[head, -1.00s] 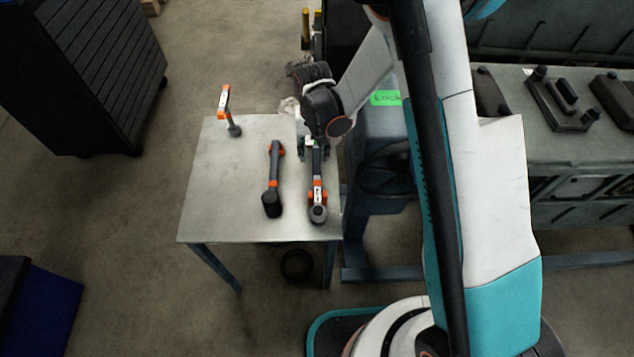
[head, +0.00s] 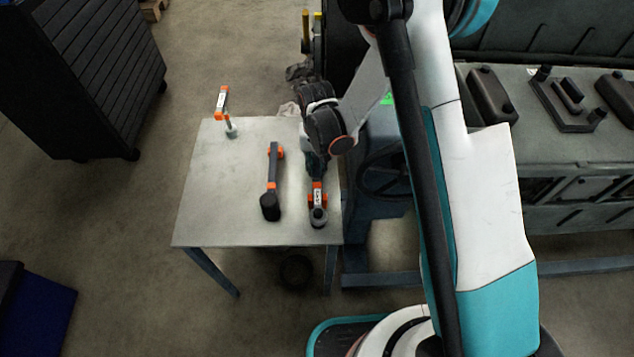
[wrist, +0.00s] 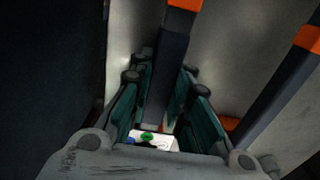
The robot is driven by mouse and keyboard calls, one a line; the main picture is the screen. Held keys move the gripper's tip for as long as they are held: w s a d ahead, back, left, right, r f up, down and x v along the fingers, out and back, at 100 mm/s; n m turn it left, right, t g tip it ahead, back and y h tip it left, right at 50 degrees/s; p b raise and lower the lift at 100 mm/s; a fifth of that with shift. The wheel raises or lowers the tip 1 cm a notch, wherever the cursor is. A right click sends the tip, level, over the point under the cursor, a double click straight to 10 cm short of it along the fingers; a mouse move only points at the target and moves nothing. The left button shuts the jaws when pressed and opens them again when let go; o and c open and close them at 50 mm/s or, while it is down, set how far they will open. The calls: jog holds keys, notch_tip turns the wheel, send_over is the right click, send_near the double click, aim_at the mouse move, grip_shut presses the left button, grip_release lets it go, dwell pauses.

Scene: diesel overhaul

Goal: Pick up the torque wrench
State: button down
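The torque wrench (head: 318,205), with a round ratchet head, orange bands and a white label, lies along the right side of the table (head: 215,205). My gripper (head: 316,168) is low over its far handle part and hides that part in the head view. In the wrist view, my gripper (wrist: 165,85) has its teal fingers apart, one on each side of the dark shaft of the wrench (wrist: 172,60). Gaps seem to show beside the shaft. Whether a finger touches it, I cannot tell.
A second dark tool with orange bands (head: 272,180) lies just left of the wrench; it also shows in the wrist view (wrist: 280,95). An orange-and-white tool (head: 222,105) is at the table's back left corner. A grey machine (head: 385,150) stands close on the right.

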jog(key=shift+r, duration=0.1)
dwell(0.4)
notch_tip(320, 180, up, 20)
jog(key=p, duration=0.7)
jog(key=c, duration=2.2)
grip_release()
grip_shut()
